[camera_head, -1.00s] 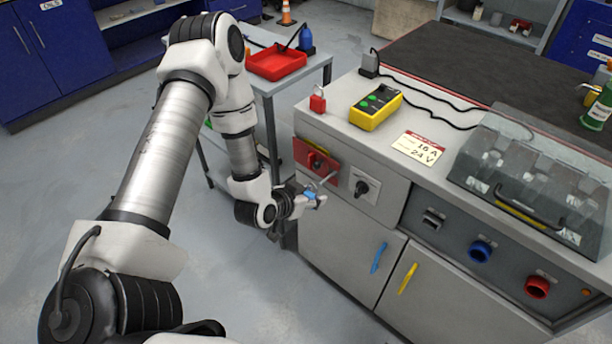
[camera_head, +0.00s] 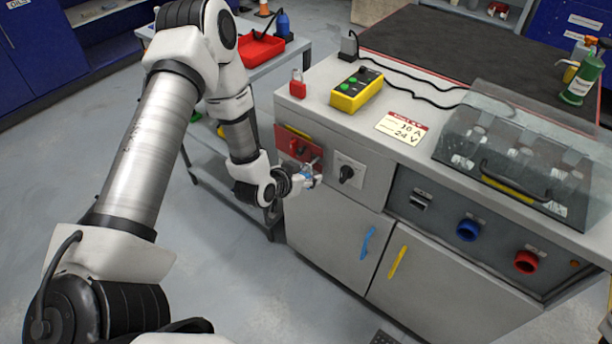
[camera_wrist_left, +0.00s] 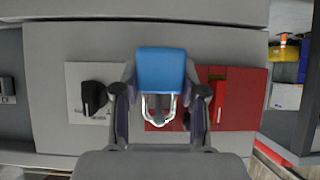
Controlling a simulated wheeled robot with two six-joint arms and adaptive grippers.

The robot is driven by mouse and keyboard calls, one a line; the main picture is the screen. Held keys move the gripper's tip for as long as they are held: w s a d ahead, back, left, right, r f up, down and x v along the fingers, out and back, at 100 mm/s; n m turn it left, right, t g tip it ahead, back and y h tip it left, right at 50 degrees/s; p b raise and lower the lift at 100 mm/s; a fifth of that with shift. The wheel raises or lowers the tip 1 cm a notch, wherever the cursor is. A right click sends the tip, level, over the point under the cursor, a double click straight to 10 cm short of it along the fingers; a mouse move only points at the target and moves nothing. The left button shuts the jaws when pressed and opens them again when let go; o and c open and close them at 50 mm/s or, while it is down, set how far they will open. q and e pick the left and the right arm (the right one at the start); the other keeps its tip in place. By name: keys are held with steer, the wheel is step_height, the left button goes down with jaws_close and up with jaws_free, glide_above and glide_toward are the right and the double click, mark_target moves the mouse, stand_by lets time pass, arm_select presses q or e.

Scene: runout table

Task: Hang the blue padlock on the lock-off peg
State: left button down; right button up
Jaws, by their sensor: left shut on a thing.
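The blue padlock (camera_wrist_left: 162,70) is held between the fingers of my left gripper (camera_wrist_left: 161,108). Its silver shackle (camera_wrist_left: 158,106) faces the red panel. In the head view my left gripper (camera_head: 307,180) is close in front of the cabinet's switch panel, and the padlock (camera_head: 306,172) shows as a small blue patch. The red switch plate (camera_head: 285,140) has a red handle (camera_head: 300,149); it also shows in the left wrist view (camera_wrist_left: 248,100). A thin grey peg-like part (camera_head: 315,162) shows just above the gripper. I cannot tell whether the shackle touches it. My right gripper is out of view.
A black rotary knob (camera_head: 346,174) sits right of the red plate. A red padlock (camera_head: 297,86) and a yellow button box (camera_head: 356,92) stand on the cabinet top. A side table with a red tray (camera_head: 258,48) is behind my left arm.

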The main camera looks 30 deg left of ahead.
arm_select(q)
steer(key=c, duration=0.6)
jaws_free()
steer(key=shift+o, duration=0.2)
